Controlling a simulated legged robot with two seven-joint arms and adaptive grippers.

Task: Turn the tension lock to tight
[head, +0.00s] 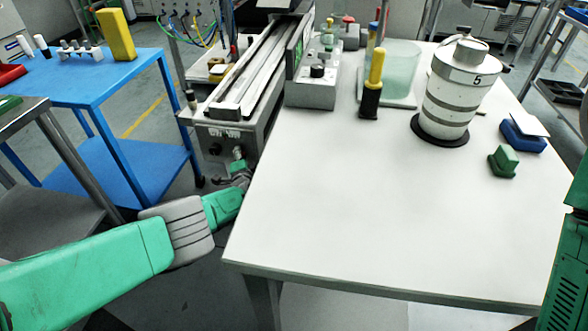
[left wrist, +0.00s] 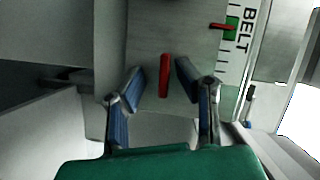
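In the left wrist view a narrow red handle (left wrist: 164,75) stands upright on a grey panel (left wrist: 185,100). I take it for the tension lock, but no label on it can be read. My left gripper (left wrist: 160,80) is open, with its two blue-padded fingers on either side of the handle and a visible gap to each. In the head view my left gripper (head: 240,172) is at the front face of the grey belt machine (head: 222,133), below its end; the handle is not clear there. My right gripper is out of view.
A "BELT" scale (left wrist: 244,30) has a red pointer on its green zone. The white table (head: 390,220) is close to the right of my left gripper. It bears a striped canister (head: 455,90) and a green block (head: 503,161). A blue cart (head: 110,75) stands left.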

